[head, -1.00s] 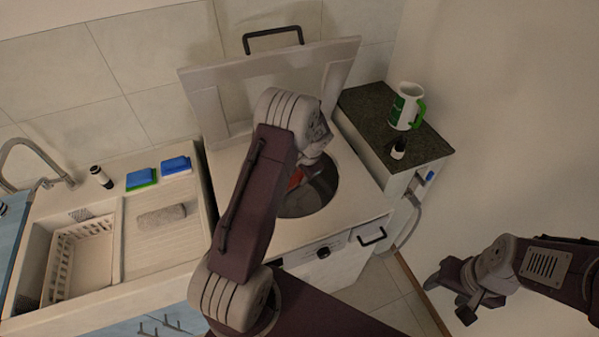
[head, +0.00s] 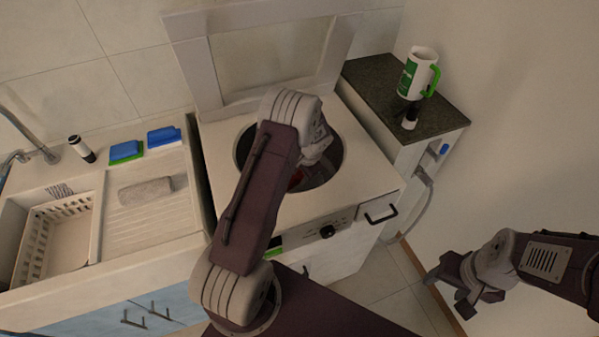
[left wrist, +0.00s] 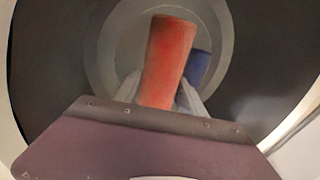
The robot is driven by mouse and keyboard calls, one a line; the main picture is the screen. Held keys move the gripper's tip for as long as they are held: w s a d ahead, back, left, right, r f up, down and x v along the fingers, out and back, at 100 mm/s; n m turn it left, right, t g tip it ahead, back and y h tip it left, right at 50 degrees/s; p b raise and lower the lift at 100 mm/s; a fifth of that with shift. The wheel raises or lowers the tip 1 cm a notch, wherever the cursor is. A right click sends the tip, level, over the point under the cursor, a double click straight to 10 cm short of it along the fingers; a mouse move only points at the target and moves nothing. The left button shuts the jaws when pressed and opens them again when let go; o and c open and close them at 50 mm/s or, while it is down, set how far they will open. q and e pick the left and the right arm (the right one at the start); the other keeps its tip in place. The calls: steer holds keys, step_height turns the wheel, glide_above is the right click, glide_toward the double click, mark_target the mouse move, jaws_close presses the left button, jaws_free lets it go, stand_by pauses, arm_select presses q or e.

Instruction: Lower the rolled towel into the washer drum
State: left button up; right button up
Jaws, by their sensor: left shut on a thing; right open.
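My left gripper (left wrist: 160,92) is shut on a red rolled towel (left wrist: 168,58), which stands nearly upright between its fingers. In the left wrist view the towel is over or inside the round grey washer drum (left wrist: 110,25); its depth is hard to tell. A blue thing (left wrist: 200,67) shows behind the towel in the left wrist view. My right gripper (head: 446,292) is open and empty at the lower right, away from the washer.
The washer's lid (head: 270,60) stands raised behind the opening. On the left are a basket (head: 50,235), a grey roll (head: 146,190) and blue-green sponges (head: 126,152). A dark-topped cabinet (head: 372,75) on the right holds a mug (head: 413,75) and a small bottle (head: 410,117).

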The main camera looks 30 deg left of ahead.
arm_select(q)
step_height(320, 180, down, 8)
steer(key=b, duration=0.6)
steer(key=shift+r, duration=0.1)
steer(key=o, duration=1.5)
steer(key=shift+o, duration=0.2)
steer(key=p+v, duration=0.1)
steer(key=v, duration=0.8)
